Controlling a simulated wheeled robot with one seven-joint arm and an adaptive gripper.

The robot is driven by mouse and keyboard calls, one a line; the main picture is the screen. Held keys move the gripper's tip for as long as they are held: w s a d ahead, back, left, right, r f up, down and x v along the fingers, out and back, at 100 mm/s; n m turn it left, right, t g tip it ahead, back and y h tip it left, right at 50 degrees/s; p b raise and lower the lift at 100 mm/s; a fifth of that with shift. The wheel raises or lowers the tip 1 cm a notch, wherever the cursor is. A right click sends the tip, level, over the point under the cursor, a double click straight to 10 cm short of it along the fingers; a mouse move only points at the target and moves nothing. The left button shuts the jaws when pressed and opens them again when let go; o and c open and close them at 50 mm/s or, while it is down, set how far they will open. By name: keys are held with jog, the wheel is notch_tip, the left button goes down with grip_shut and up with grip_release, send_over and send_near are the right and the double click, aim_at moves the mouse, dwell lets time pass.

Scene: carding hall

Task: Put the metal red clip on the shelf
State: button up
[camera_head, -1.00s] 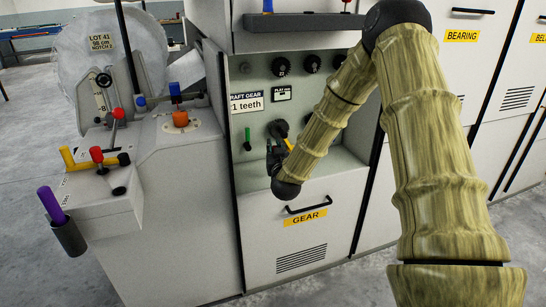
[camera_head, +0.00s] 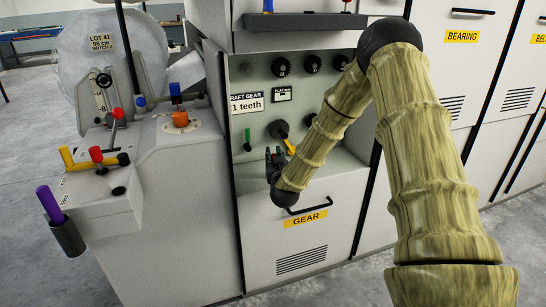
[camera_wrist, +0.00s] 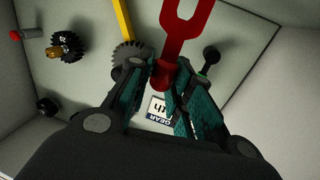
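The red metal clip (camera_wrist: 184,22) is fork-shaped, with two prongs at the top edge of the wrist view. Its rounded lower end sits between the fingertips of my gripper (camera_wrist: 160,76), which appear closed on it. In the head view my gripper (camera_head: 275,160) is in front of the recessed gear panel, and I cannot make out the clip there. The dark grey shelf (camera_head: 310,22) is above the panel at the top of the head view. A blue item and a small red-topped item stand on it.
A toothed gear (camera_wrist: 131,55) shows in the wrist view. The GEAR door (camera_head: 300,245) is below. A lever console (camera_head: 100,190) stands left.

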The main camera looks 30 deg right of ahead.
jog(key=o, duration=0.3)
jog(key=shift+r, duration=0.1)
jog(key=shift+s+a, duration=0.1)
jog(key=v, duration=1.2)
jog(key=s+a+f+n+g+y, duration=0.1)
jog(key=s+a+f+g+y, duration=0.15)
jog(key=s+a+f, duration=0.45)
jog(key=s+a+f+n+g+y, duration=0.1)
jog(key=s+a+f+g+y, duration=0.15)
jog(key=f, duration=0.75)
jog(key=s+a+f+n+g+y, duration=0.1)
jog(key=s+a+f+g, duration=0.2)
jog(key=s+a+f, duration=0.45)
jog(key=s+a+f+g, duration=0.2)
jog(key=s+f, duration=0.2)
jog(key=s, duration=0.4)
jog(key=s+a+f+n+g+y, duration=0.1)
jog(key=s+a+f+g, duration=0.1)
jog(key=s, duration=0.6)
jog(key=s+a+f+g, duration=0.2)
jog(key=s+f+g, duration=0.2)
jog(key=s+f, duration=0.2)
jog(key=shift+s+a+n+y+p, duration=0.2)
jog(key=shift+s+n+y+p, duration=0.15)
jog(key=shift+s, duration=0.9)
